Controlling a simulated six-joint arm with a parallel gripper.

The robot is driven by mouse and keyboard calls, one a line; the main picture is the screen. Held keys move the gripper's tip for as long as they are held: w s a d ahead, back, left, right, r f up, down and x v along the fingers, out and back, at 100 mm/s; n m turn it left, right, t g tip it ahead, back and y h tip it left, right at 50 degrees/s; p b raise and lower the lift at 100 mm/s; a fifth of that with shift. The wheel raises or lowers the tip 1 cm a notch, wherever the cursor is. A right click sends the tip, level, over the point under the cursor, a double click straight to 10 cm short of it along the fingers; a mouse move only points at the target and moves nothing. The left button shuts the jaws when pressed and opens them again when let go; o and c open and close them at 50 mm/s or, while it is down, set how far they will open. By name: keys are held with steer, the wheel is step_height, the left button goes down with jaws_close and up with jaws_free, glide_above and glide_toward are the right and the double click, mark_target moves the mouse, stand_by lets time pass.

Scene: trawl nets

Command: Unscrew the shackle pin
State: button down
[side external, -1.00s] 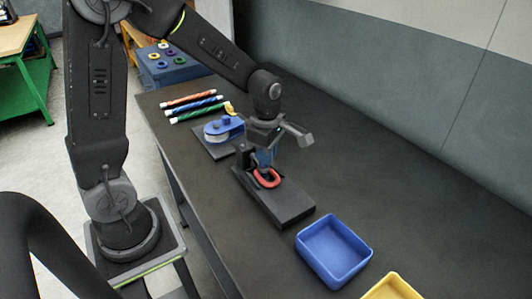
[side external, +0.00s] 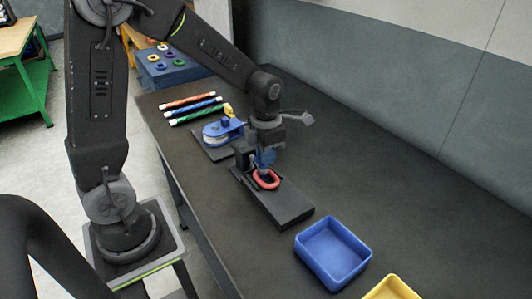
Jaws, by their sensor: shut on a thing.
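A red shackle (side external: 267,180) sits on a dark base block (side external: 285,207) on the table. My gripper (side external: 264,160) points down over the shackle, at its back end beside a dark upright block (side external: 243,155). Its blue fingers are shut at the shackle's pin. The pin itself is hidden by the fingers, so I cannot tell how far it is threaded.
A blue tray (side external: 334,252) and a yellow tray (side external: 393,288) stand in front of the base block. A blue pulley block (side external: 222,130) and several striped rods (side external: 193,108) lie behind. The table's right side is clear.

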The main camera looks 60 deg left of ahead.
steer(key=shift+s+f+n, duration=0.15)
steer(key=shift+n, duration=0.35)
stand_by(0.3)
steer(key=c, duration=1.2)
jaws_free()
step_height(320, 180, up, 14)
steer(key=shift+r, duration=0.1)
